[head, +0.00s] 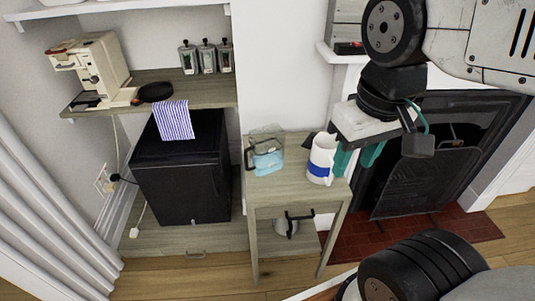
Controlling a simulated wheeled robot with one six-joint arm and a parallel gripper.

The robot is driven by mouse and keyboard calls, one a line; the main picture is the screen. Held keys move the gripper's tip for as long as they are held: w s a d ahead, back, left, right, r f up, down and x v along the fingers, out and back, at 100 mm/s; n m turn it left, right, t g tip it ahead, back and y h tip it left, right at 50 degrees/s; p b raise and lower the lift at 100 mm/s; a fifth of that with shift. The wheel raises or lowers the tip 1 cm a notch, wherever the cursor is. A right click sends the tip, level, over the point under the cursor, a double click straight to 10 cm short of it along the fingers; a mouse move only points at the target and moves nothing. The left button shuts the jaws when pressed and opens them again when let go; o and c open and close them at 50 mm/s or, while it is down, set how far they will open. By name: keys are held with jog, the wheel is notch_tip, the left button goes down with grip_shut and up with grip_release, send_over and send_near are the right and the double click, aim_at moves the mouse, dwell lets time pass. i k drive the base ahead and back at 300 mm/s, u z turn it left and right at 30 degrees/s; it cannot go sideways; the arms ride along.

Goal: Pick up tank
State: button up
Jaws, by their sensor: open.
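The tank seems to be the clear, handled container with light blue contents (267,158), standing at the left of a small wooden side table (300,188). My gripper (357,158), with teal fingers, hangs at the table's right edge in the head view. It is open, with nothing seen between the fingers. It is to the right of the tank and apart from it. A white mug with a blue band (321,160) lies between them in the picture, close to the left finger. I cannot tell whether finger and mug touch.
A coffee machine (92,68) and a dark pan (155,92) sit on the left shelf, above a black mini fridge (185,170). A metal pot (286,226) is under the table. A dark fireplace screen (425,182) stands at right.

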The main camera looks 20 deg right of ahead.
aim_at(266, 148)
jog(key=z, duration=0.35)
jog(key=k, duration=0.45)
jog(key=z, duration=0.05)
jog(key=i, duration=1.05)
jog(key=u, duration=1)
